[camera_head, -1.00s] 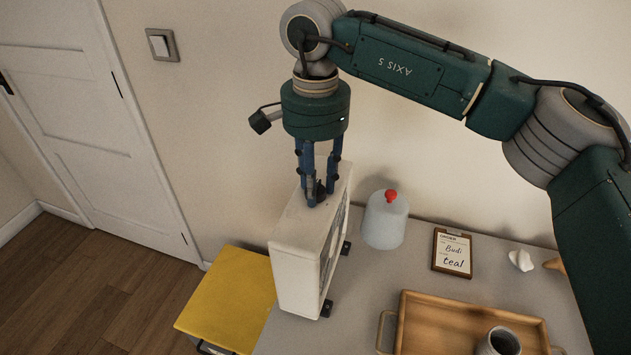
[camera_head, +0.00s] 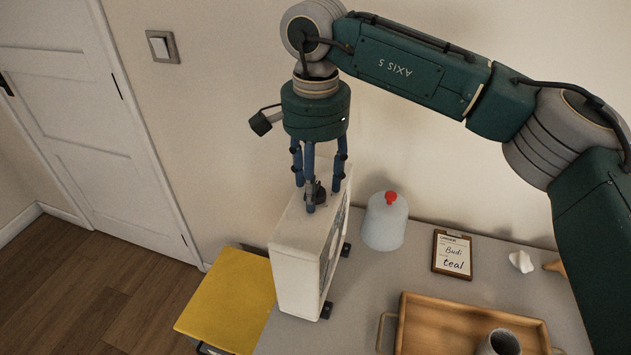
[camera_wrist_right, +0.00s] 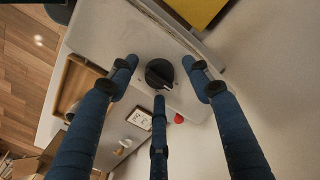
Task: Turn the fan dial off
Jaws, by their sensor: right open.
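The white box fan (camera_head: 300,265) stands upright at the left end of the grey table. Its dark dial (camera_head: 320,193) is on the top face, partly hidden by a finger in the head view. In the right wrist view the round black dial (camera_wrist_right: 159,73) shows a small white mark at its right edge. My right gripper (camera_head: 317,193) points straight down over the dial. Its blue fingers (camera_wrist_right: 165,80) are spread open around the dial, apart from it in the wrist view; whether any finger touches it is unclear. My left gripper is not in view.
A clipboard (camera_head: 452,254), a white lump (camera_head: 521,262) and a wooden tray (camera_head: 403,340) with a grey mug (camera_head: 499,343) lie further right. A yellow-topped stool (camera_head: 228,300) stands left of the table.

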